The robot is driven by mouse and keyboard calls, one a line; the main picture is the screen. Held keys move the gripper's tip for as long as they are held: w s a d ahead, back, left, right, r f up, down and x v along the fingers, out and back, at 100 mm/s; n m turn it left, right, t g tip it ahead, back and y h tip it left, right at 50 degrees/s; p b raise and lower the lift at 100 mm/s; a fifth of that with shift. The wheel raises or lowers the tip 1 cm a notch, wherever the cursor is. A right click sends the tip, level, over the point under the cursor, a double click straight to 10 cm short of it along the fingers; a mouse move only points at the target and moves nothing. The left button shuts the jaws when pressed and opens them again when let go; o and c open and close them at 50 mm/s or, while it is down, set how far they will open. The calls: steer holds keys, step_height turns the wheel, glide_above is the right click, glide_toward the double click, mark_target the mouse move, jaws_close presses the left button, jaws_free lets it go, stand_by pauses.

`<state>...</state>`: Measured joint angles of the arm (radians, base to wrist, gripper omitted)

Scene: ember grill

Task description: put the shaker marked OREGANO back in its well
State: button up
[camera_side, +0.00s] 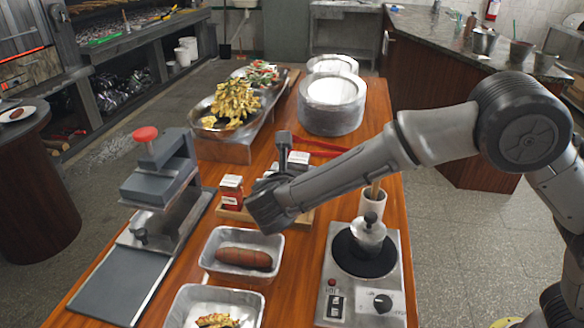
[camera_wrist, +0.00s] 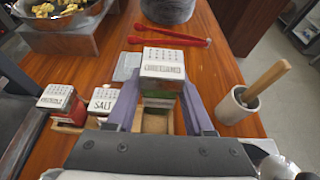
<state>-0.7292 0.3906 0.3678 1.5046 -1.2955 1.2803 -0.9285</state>
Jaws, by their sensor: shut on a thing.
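My gripper (camera_wrist: 161,98) is shut on a shaker with a white perforated cap (camera_wrist: 163,63) and a green body. Its cap lettering is too blurred to read for certain. The held shaker stands roughly upright between the fingers. In the side view its white top (camera_side: 298,157) shows behind my wrist, higher than the other shakers' caps. The wooden rack (camera_side: 304,218) is below, partly hidden by my wrist. An empty square well (camera_wrist: 154,123) shows between the fingers, nearer the wrist camera than the shaker. The shaker's lower end is hidden.
A shaker marked SALT (camera_wrist: 103,100) and a red shaker (camera_wrist: 57,97) stand left of my gripper. Right of it are a white cup (camera_wrist: 237,105) with a wooden handle and a hotplate (camera_side: 362,275) with a pot. Red tongs (camera_wrist: 168,41) lie behind. A press (camera_side: 160,185) stands left.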

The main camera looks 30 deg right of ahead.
steer(key=shift+f, duration=3.5)
steer(key=o, duration=1.2)
